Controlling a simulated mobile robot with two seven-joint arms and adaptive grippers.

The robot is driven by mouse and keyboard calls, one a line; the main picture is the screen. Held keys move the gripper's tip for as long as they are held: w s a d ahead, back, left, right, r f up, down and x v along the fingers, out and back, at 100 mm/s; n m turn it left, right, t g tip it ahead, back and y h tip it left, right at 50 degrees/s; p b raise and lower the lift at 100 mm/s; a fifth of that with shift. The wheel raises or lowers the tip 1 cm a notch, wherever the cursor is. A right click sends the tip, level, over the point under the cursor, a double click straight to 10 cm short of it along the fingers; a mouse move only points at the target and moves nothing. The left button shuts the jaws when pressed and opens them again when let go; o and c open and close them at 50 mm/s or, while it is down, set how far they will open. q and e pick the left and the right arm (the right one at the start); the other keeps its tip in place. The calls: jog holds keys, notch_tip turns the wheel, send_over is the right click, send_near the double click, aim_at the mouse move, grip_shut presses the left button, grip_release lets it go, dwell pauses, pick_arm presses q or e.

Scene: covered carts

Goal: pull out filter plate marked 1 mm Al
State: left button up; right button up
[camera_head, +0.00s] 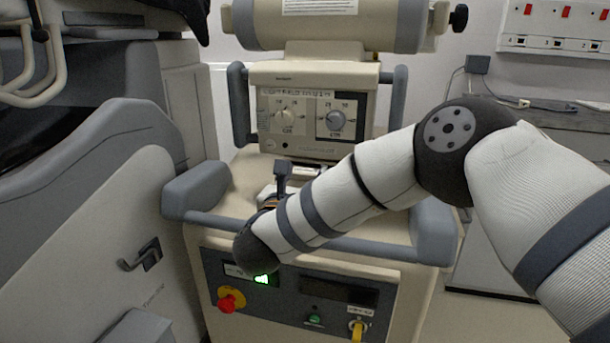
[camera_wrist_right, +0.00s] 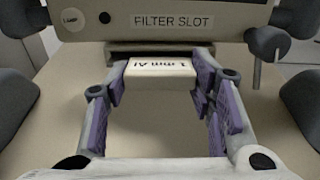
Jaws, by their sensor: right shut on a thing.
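The filter plate (camera_wrist_right: 160,67) marked 1 mm Al shows in the right wrist view as a pale block with dark lettering. It sits at the dark slot opening (camera_wrist_right: 150,50) under the FILTER SLOT label (camera_wrist_right: 171,21). My right gripper (camera_wrist_right: 160,78) is shut on the plate, with a purple-padded finger at each side of it. In the head view my right arm reaches in from the right, and its wrist largely hides the gripper and the plate. How deep the plate sits in the slot cannot be told. My left gripper is not in view.
The beige cart (camera_head: 235,203) carries a control box with two dials (camera_head: 310,112) at the back. A grey rail (camera_head: 345,247) crosses its front, above a panel with a red stop button (camera_head: 231,299) and a yellow key tag (camera_head: 357,330). A large grey machine (camera_head: 95,215) stands close on the left.

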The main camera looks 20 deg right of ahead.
jog(key=shift+p+v, duration=1.75)
jog(key=shift+v, duration=2.95)
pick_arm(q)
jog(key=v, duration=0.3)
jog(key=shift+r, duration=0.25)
pick_arm(e)
jog(key=shift+a, duration=0.1)
